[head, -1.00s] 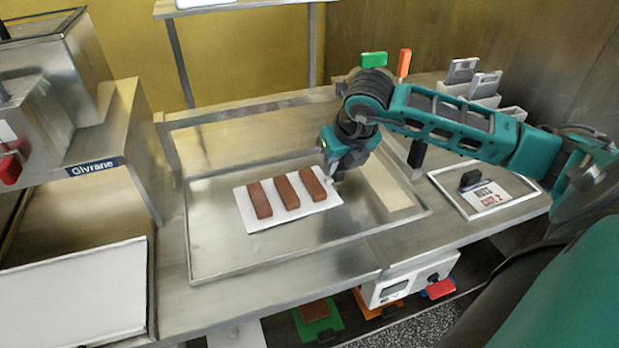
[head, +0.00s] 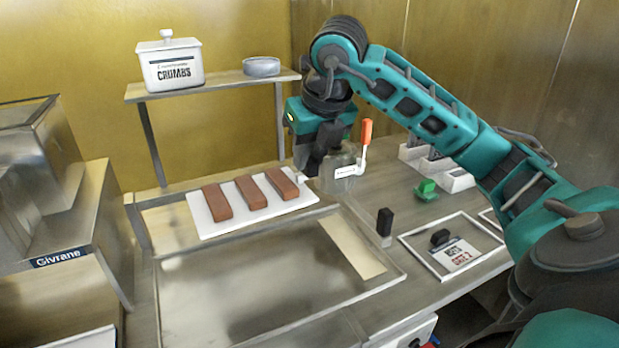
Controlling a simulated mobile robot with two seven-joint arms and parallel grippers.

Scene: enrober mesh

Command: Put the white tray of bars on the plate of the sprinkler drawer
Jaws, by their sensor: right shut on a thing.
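The white tray (head: 210,228) carries three brown bars (head: 252,192) side by side. My right gripper (head: 306,172) is at the tray's right end, shut on its edge. The tray looks nearly level and overlaps the back edge of the shallow steel pan (head: 230,310) in the picture, apparently held above it. A pale flat panel (head: 85,340) shows at the lower left, below the Givrane machine (head: 60,235), mostly cut off. I cannot tell whether it is the plate of the sprinkler drawer. My left gripper is not in view.
A shelf (head: 215,85) behind holds a white crumbs box (head: 170,66) and a grey round dish (head: 262,66). An orange-handled lever (head: 366,132) stands close to my right gripper. A framed card (head: 455,255) and a black upright block (head: 385,222) are at right. The steel pan is empty.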

